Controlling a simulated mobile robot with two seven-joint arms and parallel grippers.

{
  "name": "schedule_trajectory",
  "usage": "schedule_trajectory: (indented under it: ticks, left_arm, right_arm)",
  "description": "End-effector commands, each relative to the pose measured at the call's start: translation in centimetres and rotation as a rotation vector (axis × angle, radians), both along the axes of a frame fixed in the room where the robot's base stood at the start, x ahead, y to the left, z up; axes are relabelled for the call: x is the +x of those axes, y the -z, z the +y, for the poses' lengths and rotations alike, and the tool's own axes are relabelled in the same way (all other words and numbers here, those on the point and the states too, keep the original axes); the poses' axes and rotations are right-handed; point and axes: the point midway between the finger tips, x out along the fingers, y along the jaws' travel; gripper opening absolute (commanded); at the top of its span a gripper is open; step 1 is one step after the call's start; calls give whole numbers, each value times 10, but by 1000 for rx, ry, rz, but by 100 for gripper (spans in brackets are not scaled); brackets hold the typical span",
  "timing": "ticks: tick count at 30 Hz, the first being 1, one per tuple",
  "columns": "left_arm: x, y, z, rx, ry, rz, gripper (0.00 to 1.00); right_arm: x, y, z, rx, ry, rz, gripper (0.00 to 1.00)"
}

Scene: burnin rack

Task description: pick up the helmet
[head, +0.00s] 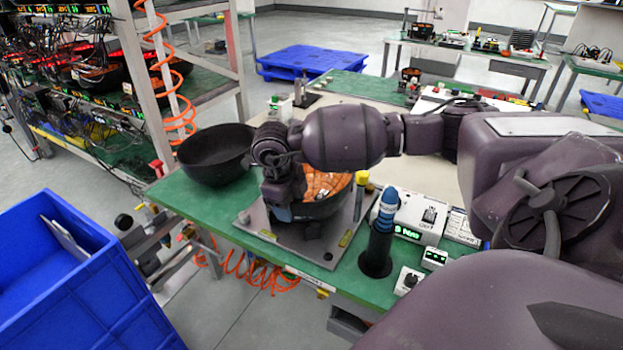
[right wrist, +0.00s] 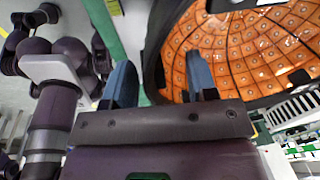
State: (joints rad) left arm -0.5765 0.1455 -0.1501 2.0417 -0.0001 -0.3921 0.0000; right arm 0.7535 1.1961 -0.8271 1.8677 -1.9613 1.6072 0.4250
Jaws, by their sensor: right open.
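The helmet (head: 322,190) sits open side up on a grey metal plate (head: 300,242) on the green bench. It has a dark shell and an orange padded inside, which also shows at the upper right of the right wrist view (right wrist: 245,50). My right gripper (head: 284,205) is at the helmet's left rim in the head view, pointing down. In the right wrist view its two blue-grey fingers (right wrist: 160,82) are apart, with the dark rim showing between them. I cannot tell whether they touch it. The arm hides part of the helmet. My left gripper is not in view.
An empty black bowl-shaped shell (head: 214,157) stands on the bench left of the helmet. A blue-topped cylinder (head: 384,215) and a white device (head: 412,212) stand to the right. A blue bin (head: 75,275) is at the lower left, beside the rack.

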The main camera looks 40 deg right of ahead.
Motion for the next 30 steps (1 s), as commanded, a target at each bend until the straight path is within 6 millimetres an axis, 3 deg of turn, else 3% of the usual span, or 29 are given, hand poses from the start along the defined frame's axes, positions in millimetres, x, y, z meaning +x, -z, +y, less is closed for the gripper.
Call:
schedule_trajectory:
  ticks: [7,18,30]
  left_arm:
    - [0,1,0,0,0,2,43]
    - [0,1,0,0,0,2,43]
    - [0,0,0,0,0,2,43]
  right_arm:
    - [0,3,-1,0,0,-1,53]
    - [0,3,0,0,0,-1,0]
    - [0,1,-1,-1,2,-1,0]
